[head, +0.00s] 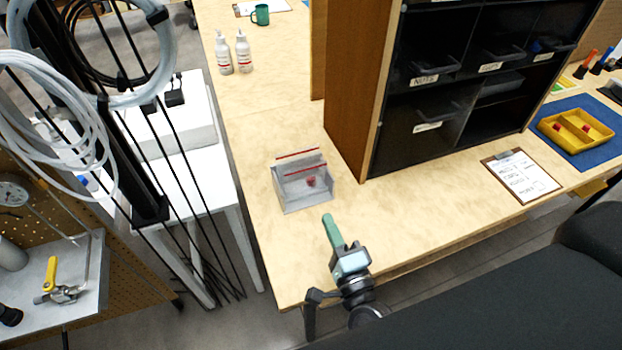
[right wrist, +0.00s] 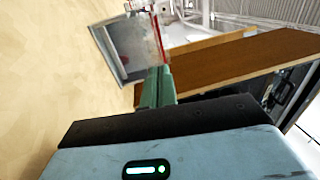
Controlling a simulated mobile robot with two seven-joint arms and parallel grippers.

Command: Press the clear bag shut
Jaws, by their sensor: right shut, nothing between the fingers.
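The clear bag (head: 314,172) stands in a grey holder (head: 304,200) on the wooden table. Two red lines mark its mouth and lie apart, so the mouth looks open. A small red thing (head: 311,181) shows inside the bag. My right gripper (head: 327,218) has green fingers that are shut and empty. It is in front of the holder, a little to its right, and apart from it. In the right wrist view the fingertips (right wrist: 161,72) point toward the holder (right wrist: 122,48) and a red line of the bag (right wrist: 157,36). My left gripper is not in view.
A tall wooden shelf with black bins (head: 430,100) stands just right of the holder. A clipboard (head: 521,176) and a yellow tray (head: 577,131) lie farther right. Two white bottles (head: 243,52) and a green mug (head: 261,15) stand at the back. The table around the holder is clear.

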